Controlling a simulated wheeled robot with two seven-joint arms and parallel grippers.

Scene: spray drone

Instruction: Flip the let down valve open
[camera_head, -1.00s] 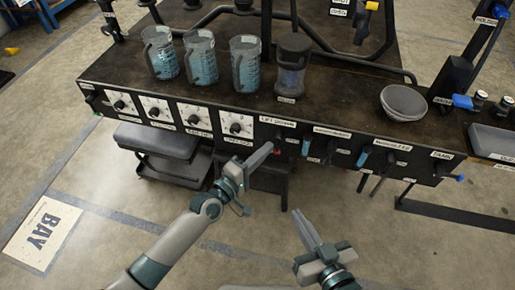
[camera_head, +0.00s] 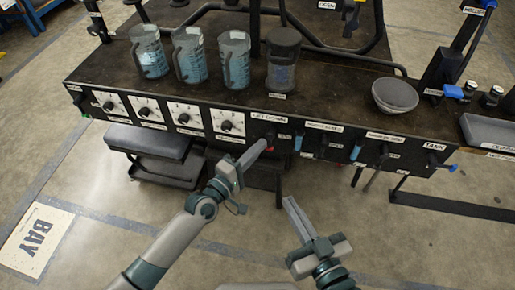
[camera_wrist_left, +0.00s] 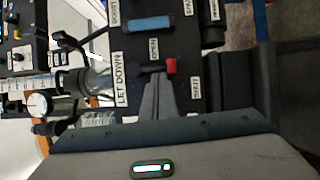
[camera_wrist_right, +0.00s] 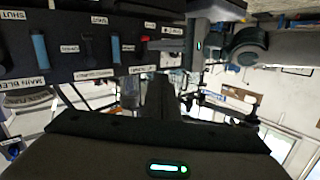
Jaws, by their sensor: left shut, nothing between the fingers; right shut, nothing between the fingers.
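The let down valve is a small dark lever with a red tip (camera_wrist_left: 171,65), beside the "LET DOWN" label (camera_wrist_left: 120,80) on the black panel. It points away from that label, between an "OPEN" label (camera_wrist_left: 153,50) and a "SHUT" label (camera_wrist_left: 195,92). The red tip shows small in the head view (camera_head: 270,148) and the right wrist view (camera_wrist_right: 145,38). My left gripper (camera_head: 264,144) is shut and empty, its fingertips (camera_wrist_left: 159,76) right at the lever; contact cannot be told. My right gripper (camera_head: 288,201) is shut and empty, below and in front of the panel.
Dials (camera_head: 229,122) line the panel left of the valve; blue levers (camera_head: 356,149) are to its right. Measuring jugs (camera_head: 234,60), a lidded dark cup (camera_head: 283,58) and a grey bowl (camera_head: 394,95) stand on the bench top.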

